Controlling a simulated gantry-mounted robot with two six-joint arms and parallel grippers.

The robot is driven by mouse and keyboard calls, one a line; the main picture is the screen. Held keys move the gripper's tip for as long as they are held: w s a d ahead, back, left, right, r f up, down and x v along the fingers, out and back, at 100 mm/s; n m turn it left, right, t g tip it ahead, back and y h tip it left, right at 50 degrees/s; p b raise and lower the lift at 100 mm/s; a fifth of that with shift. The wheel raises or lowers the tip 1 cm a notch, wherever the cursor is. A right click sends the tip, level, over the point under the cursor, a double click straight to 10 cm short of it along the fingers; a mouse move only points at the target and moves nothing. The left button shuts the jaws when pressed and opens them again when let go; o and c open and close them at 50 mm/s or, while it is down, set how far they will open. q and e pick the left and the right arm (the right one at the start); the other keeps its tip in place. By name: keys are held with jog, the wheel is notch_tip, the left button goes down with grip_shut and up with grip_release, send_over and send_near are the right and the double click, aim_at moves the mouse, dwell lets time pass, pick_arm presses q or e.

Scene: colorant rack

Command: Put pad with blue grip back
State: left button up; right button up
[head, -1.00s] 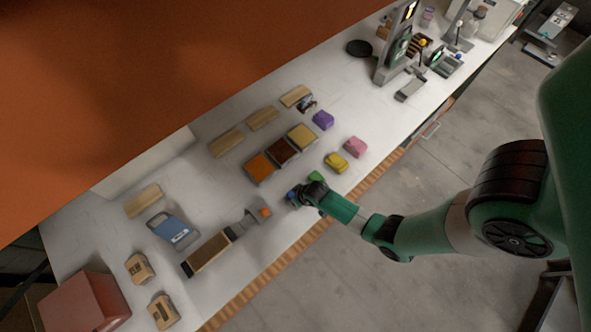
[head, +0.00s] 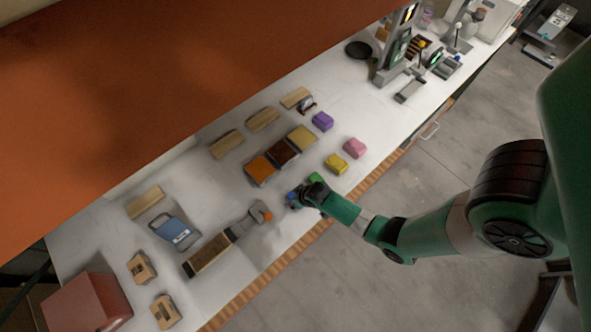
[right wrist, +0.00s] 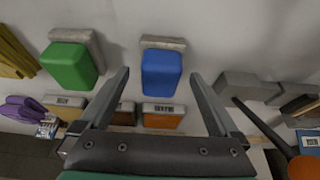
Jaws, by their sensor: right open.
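The pad with the blue grip (right wrist: 162,73) lies on the white table, its pale pad edge showing above the blue block in the right wrist view. In the head view only a bit of blue (head: 291,196) shows beside my right gripper (head: 299,196). My right gripper is open. In the right wrist view its two fingers stand to the left and right of the blue grip, with a gap on both sides. My left gripper is in neither view.
A pad with a green grip (right wrist: 70,65) lies close left in the right wrist view. The orange colorant tray (head: 260,168) and a long wooden-topped block (head: 209,255) are nearby.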

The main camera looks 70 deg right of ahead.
jog(key=p+v, duration=0.4)
jog(key=v, duration=0.2)
dwell(0.4)
